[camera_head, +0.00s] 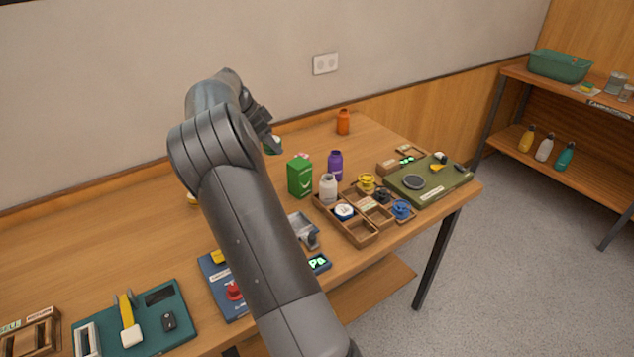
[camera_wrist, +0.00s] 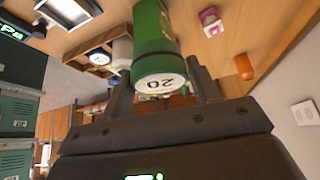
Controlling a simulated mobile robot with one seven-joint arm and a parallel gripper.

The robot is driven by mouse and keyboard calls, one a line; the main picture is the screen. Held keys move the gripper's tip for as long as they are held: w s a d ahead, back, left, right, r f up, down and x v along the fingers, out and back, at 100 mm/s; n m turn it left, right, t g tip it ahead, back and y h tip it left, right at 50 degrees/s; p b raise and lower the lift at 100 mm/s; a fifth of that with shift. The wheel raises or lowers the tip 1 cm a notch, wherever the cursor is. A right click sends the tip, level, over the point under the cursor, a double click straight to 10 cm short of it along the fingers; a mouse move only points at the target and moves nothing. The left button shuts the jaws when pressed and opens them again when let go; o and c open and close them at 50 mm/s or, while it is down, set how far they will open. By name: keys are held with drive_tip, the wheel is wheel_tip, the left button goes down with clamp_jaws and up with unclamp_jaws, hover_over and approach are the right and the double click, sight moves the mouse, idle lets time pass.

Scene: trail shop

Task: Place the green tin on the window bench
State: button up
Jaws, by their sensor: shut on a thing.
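My gripper (camera_wrist: 162,70) is shut on the green tin (camera_wrist: 156,62), whose round white end marked 20 faces the wrist camera. In the head view my gripper (camera_head: 262,130) is partly hidden by my arm, and a small bit of the green tin (camera_head: 274,146) shows beside it. The tin appears held above the long wooden bench (camera_head: 150,230); the gap below it cannot be judged. A green carton (camera_head: 300,177) stands on that bench just right of the gripper. No window shows, so I cannot tell which surface is the window bench.
A purple bottle (camera_head: 335,166), white bottle (camera_head: 328,188), orange bottle (camera_head: 343,122) and divided wooden tray (camera_head: 360,233) stand right of the gripper. The bench's back left is largely clear. A shelf unit (camera_head: 508,112) stands far right.

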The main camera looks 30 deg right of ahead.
drive_tip(key=shift+s+d+r+m, duration=0.1)
drive_tip(key=shift+d+r+m, duration=0.05)
drive_tip(key=shift+m, duration=0.15)
drive_tip(key=shift+f, duration=0.3)
wheel_tip(320, 180, down, 17)
drive_tip(key=shift+f, duration=0.1)
drive_tip(key=o, duration=1)
drive_tip(key=shift+f, duration=0.1)
